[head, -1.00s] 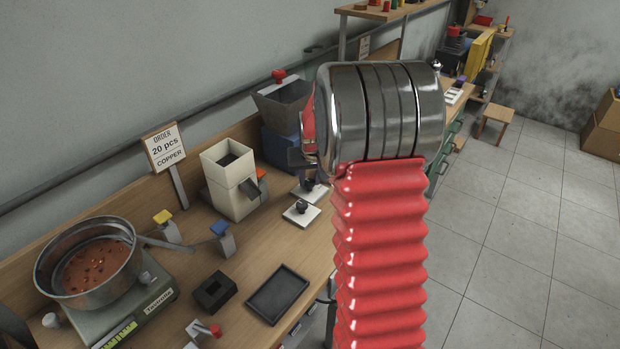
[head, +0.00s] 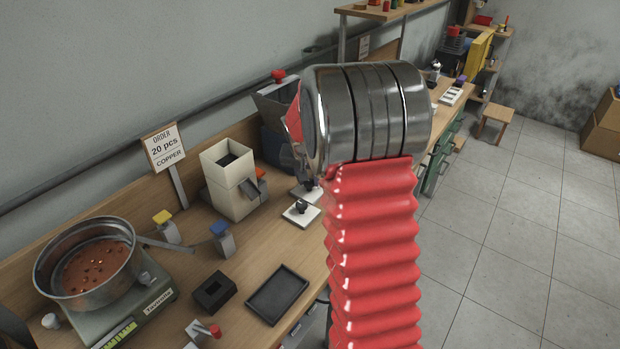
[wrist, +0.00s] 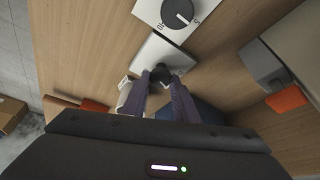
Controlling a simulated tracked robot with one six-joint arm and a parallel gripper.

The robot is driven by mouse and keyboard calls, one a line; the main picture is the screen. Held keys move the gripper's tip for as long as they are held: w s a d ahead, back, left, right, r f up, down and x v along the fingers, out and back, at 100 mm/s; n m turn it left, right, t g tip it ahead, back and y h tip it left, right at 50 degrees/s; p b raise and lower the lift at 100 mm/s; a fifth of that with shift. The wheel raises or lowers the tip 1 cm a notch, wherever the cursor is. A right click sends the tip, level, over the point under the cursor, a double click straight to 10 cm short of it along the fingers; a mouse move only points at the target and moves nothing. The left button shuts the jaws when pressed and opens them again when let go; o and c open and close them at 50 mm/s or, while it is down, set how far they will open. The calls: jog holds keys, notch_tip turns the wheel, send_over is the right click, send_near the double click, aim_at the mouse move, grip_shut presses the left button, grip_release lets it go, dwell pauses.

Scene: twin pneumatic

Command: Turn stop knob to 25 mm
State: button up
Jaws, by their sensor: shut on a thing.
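My gripper (wrist: 163,84) is shut on a black knob (wrist: 161,71) that stands on a pale plate (wrist: 158,52) in the wrist view. Any scale on that plate is not readable. A second black knob (wrist: 177,12) with a white pointer line sits on a white dial plate just beyond, with "40" and "5" readable at its edge. In the head view this free knob (head: 301,207) is on the bench in front of my arm. The gripped knob and my fingertips are mostly hidden there behind my wrist. I cannot tell which knob is the stop knob.
A cream hopper box (head: 230,180) stands left of the knobs, and a grey hopper (head: 277,100) behind my wrist. A black tray (head: 277,295) lies in front. A pan of copper pieces (head: 90,268) sits on a scale at left. An order sign reads 20 pcs copper.

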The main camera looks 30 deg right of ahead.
jog(key=m, duration=0.1)
jog(key=m+g, duration=0.1)
jog(key=m, duration=0.1)
jog(key=shift+w+a+m+h, duration=0.2)
jog(key=shift+a+m+h, duration=0.1)
jog(key=shift+m, duration=0.1)
jog(key=shift+w+m+g+h, duration=0.15)
jog(key=shift+m+g, duration=0.35)
jog(key=shift+m, duration=0.6)
jog(key=shift+w+m+g+h, duration=0.15)
jog(key=shift+m+g, duration=0.35)
jog(key=shift+m, duration=0.6)
jog(key=shift+s, duration=0.1)
jog(key=o, duration=1)
jog(key=shift+d, duration=0.1)
jog(key=v, duration=1.3)
jog(key=shift+a+r, duration=0.2)
jog(key=shift+r, duration=0.15)
